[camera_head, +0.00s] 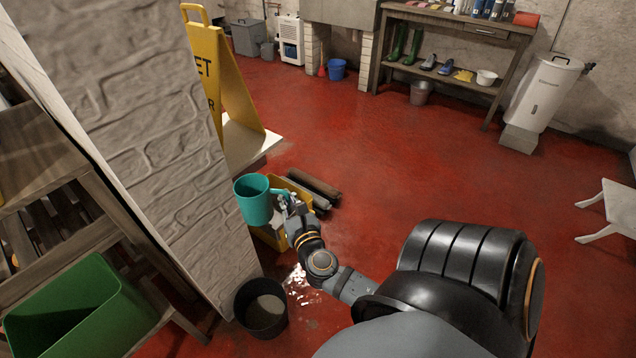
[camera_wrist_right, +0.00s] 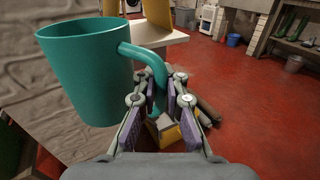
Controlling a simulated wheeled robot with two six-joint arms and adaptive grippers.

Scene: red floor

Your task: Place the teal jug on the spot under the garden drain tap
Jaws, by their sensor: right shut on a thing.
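The teal jug (camera_head: 253,201) is upright and held in the air beside the brick pillar in the head view. My right gripper (camera_head: 284,197) is shut on the jug's handle. In the right wrist view the jug (camera_wrist_right: 88,72) fills the upper left, and its handle runs down between the fingers of my right gripper (camera_wrist_right: 159,98). The jug looks empty at the rim, but its bottom inside is hidden. No tap or marked spot can be made out in either view. My left gripper is not in view.
A yellow crate (camera_head: 268,238) and dark rolls (camera_head: 315,184) lie below the jug. A black bucket (camera_head: 262,311) stands at the foot of the brick pillar (camera_head: 150,120). A green bin (camera_head: 75,310) and a yellow sign (camera_head: 222,75) are near. Red floor at centre right is clear.

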